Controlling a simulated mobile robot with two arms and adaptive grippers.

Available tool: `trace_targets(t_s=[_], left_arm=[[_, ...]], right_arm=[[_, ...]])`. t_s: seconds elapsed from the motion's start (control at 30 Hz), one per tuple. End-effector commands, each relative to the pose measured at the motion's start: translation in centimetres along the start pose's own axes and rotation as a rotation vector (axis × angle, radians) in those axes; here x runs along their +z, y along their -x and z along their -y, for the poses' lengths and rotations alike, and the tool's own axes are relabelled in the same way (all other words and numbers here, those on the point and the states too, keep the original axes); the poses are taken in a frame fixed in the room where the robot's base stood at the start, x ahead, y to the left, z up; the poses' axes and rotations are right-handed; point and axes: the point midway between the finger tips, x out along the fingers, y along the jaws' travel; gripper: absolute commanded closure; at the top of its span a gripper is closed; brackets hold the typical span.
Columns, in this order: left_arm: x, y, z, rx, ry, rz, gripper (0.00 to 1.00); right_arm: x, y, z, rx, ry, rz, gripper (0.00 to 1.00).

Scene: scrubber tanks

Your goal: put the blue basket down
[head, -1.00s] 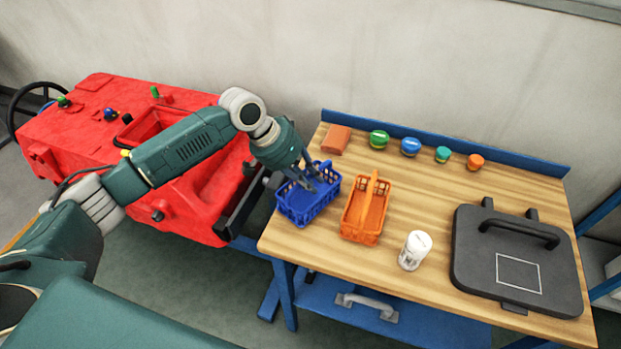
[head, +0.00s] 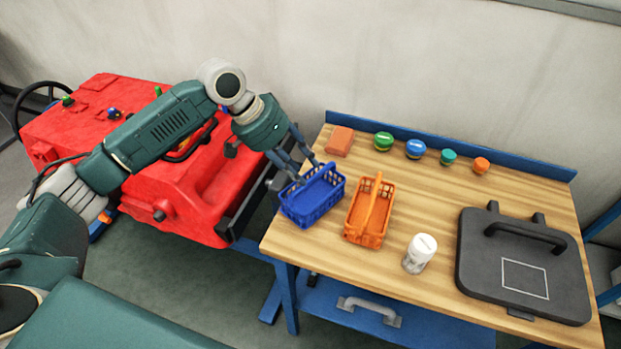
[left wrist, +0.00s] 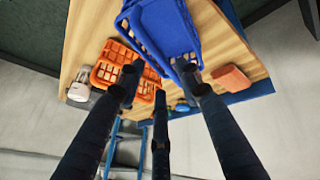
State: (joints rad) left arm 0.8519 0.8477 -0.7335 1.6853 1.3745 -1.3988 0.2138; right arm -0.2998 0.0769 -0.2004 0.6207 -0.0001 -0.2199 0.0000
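The blue basket (head: 312,203) stands upright on the left end of the wooden table (head: 400,185), close to the table's left edge. My left gripper (head: 307,172) is at the back left of the basket, its fingers spread and its tips near the basket's handle and rim. In the left wrist view the basket (left wrist: 160,30) lies beyond the open fingers (left wrist: 160,78), with nothing gripped between them. Whether a fingertip touches the basket I cannot tell. My right gripper is not in view.
An orange basket (head: 380,212) stands close to the right of the blue one. A white jar (head: 419,253) and a dark lidded panel (head: 525,265) are farther right. A reddish block (head: 340,141) and several coloured caps line the back. A red machine (head: 185,190) is left of the table.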

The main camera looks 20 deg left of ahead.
Motion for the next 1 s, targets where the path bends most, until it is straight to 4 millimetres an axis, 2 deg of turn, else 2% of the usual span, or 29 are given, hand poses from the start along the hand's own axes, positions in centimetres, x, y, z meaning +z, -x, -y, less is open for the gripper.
trace_targets(t_s=[0.13, 0.33, 1.0], left_arm=[[0.0, 2.8, 0.1, -0.003, 0.000, -0.003, 0.65], [0.0, 4.9, 0.0, 0.000, 0.001, -0.001, 0.65], [0.0, 5.2, 0.0, 0.000, 0.001, 0.000, 0.65]], right_arm=[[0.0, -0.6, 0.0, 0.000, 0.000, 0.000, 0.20], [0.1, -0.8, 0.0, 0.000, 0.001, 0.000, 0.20], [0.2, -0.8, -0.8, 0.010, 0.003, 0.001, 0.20]])
